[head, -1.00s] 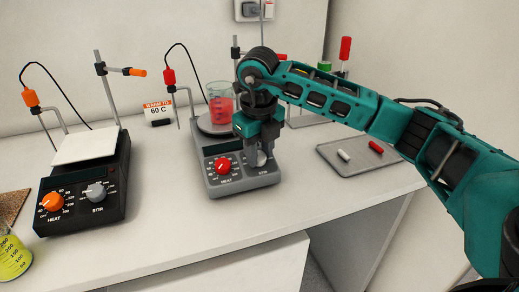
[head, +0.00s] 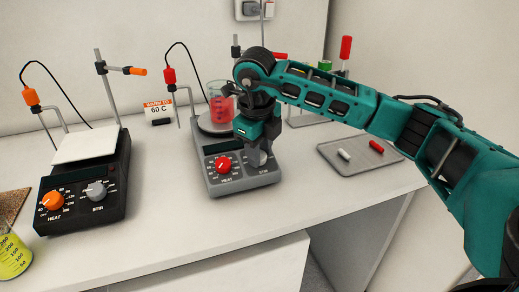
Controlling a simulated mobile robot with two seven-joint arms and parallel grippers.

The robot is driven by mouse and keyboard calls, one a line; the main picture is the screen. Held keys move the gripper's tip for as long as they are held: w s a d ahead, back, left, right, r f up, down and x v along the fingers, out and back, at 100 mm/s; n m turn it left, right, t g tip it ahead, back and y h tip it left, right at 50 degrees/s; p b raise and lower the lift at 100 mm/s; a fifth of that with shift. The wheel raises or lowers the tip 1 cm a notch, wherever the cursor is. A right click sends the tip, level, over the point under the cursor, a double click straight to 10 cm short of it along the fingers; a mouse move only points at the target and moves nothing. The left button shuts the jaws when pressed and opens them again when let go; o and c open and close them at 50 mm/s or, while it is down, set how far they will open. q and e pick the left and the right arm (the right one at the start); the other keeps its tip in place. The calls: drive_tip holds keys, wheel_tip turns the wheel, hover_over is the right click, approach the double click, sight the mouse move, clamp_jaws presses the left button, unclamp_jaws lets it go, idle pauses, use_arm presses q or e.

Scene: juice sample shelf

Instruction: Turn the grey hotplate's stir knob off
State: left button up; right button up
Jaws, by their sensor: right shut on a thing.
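The grey hotplate (head: 216,188) stands in the middle of the bench. Its red heat knob (head: 223,164) is on the left of the front panel. Its grey stir knob (head: 258,158) is on the right, partly covered by my right gripper (head: 256,152). My right gripper points down and is shut on the stir knob. The knob's pointer direction is hidden by the fingers. A beaker of red liquid (head: 220,108) stands on the hotplate's round plate, partly behind my gripper. My left gripper is not in view.
A black hotplate (head: 85,215) with an orange knob stands at the left. A yellow beaker (head: 12,258) is at the left edge. A "60 C" card (head: 158,112) stands behind. A tray (head: 362,165) with two stir bars lies right. Bench between the hotplates is clear.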

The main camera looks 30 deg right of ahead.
drive_tip(key=o, duration=1)
drive_tip(key=shift+o, duration=0.2)
drive_tip(key=shift+r, duration=0.15)
wheel_tip(320, 180, up, 12)
drive_tip(key=s+a+p, duration=0.1)
drive_tip(key=shift+s+a+r+p, duration=0.25)
drive_tip(key=shift+s+a+p, duration=0.1)
drive_tip(key=shift+s, duration=0.05)
